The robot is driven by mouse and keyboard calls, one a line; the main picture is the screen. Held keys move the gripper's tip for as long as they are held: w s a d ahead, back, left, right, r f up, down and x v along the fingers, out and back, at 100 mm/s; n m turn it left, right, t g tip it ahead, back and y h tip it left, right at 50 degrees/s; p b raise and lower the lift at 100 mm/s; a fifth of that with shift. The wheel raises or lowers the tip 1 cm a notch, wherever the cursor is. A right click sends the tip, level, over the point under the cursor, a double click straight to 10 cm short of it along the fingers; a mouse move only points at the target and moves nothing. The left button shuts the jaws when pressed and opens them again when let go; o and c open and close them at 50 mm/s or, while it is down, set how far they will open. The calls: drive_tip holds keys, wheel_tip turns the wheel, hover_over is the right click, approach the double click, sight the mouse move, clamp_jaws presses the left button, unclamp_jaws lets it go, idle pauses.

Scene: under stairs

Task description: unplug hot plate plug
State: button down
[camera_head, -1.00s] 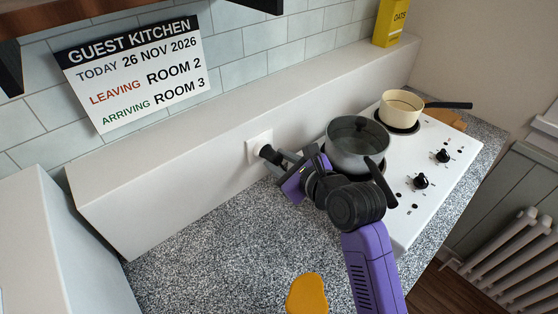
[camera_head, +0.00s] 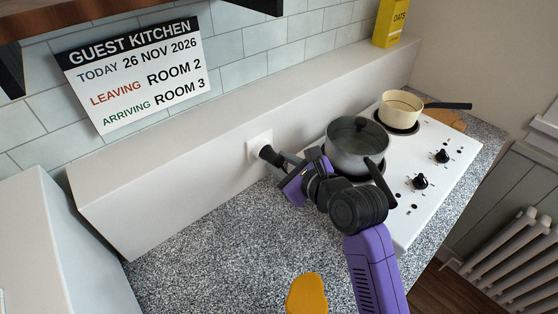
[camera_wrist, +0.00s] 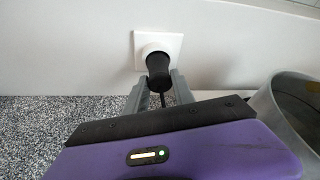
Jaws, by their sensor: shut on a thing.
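The black plug (camera_head: 268,154) is at the white wall socket (camera_head: 258,146) on the low white ledge's front face. In the wrist view the plug (camera_wrist: 158,67) overlaps the round recess of the socket plate (camera_wrist: 170,42); I cannot tell whether it is fully seated. A dark cord hangs from its near end. My gripper (camera_head: 280,163) is shut on the plug, with a grey finger on each side of it; it also shows in the wrist view (camera_wrist: 157,83). The white hot plate (camera_head: 412,210) stands to the right, with a grey lidded pot (camera_head: 345,158) on it.
A cream saucepan (camera_head: 399,108) sits on the rear burner, its dark handle pointing right. My arm passes close in front of the grey pot and its handle. The speckled counter (camera_head: 215,250) is clear left of my arm. A yellow object (camera_head: 306,294) is at the front edge.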

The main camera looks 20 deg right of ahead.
drive_tip(key=shift+s+d+r+p, duration=0.1)
drive_tip(key=shift+s+d+p, duration=0.1)
drive_tip(key=shift+s+p, duration=0.3)
drive_tip(key=shift+s+d+p, duration=0.15)
drive_tip(key=shift+s+d, duration=0.05)
drive_tip(key=shift+s, duration=0.5)
drive_tip(key=shift+s, duration=0.1)
drive_tip(key=s, duration=0.2)
drive_tip(key=s+d+p, duration=0.2)
drive_tip(key=s, duration=0.1)
drive_tip(key=shift+s, duration=0.3)
drive_tip(key=shift+a, duration=0.1)
drive_tip(key=shift+n+y, duration=0.5)
drive_tip(key=shift+y, duration=0.1)
drive_tip(key=f+b, duration=0.1)
drive_tip(key=f, duration=0.1)
drive_tip(key=a+f+b, duration=0.1)
drive_tip(key=f, duration=0.1)
drive_tip(key=a+f+b, duration=0.1)
drive_tip(key=f, duration=0.1)
drive_tip(key=shift+a+f, duration=0.35)
drive_tip(key=shift+f, duration=0.05)
drive_tip(key=shift+a, duration=0.1)
